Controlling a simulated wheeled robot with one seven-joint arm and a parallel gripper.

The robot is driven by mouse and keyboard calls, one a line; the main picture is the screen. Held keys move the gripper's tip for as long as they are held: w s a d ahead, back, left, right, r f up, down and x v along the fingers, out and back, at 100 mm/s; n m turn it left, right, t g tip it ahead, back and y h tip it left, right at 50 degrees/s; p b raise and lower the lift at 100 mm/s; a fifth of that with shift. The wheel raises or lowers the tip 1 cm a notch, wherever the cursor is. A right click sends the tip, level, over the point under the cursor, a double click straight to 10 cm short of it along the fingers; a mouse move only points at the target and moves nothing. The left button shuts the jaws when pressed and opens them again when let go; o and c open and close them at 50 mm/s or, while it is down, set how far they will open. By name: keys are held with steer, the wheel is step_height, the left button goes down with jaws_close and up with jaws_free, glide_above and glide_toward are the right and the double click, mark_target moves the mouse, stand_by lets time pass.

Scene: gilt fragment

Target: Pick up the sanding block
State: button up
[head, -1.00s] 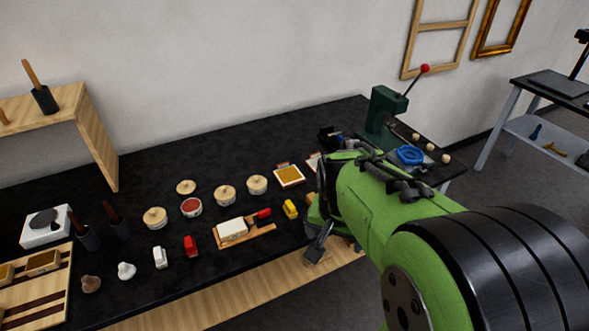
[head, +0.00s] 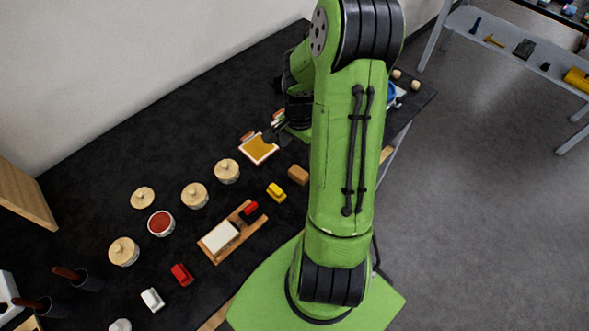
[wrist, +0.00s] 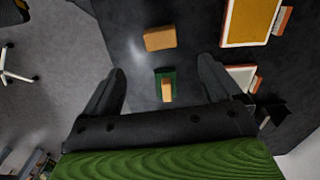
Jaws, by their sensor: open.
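In the wrist view, a small green piece with a tan wooden grip on top (wrist: 167,90) lies on the black table between my fingers; it looks like the sanding block. A plain tan block (wrist: 160,38) lies farther up, beyond the fingertips, and shows in the head view (head: 298,174) too. The pictures leave some doubt which of the two is the sanding block. My gripper (wrist: 160,78) is open and empty, pointing down above the table. In the head view my gripper (head: 274,133) is partly hidden by my arm, and the green piece cannot be seen.
An orange-filled tray (head: 258,148) lies close to my gripper, with a second pale tray (wrist: 240,76) beside my right finger. A yellow object (head: 276,193), a wooden board (head: 212,252) and several lidded pots (head: 195,195) stand to the left. The table's edge runs near the blocks.

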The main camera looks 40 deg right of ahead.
mark_target(299, 172)
steer(key=f, duration=0.7)
steer(key=shift+w+f+b, duration=0.25)
steer(key=shift+b, duration=0.05)
step_height(299, 172, down, 5)
steer(key=shift+s+d+f, duration=0.1)
steer(key=shift+f, duration=0.05)
steer(key=shift+s, duration=0.1)
steer(key=shift+c, duration=0.3)
steer(key=c, duration=1)
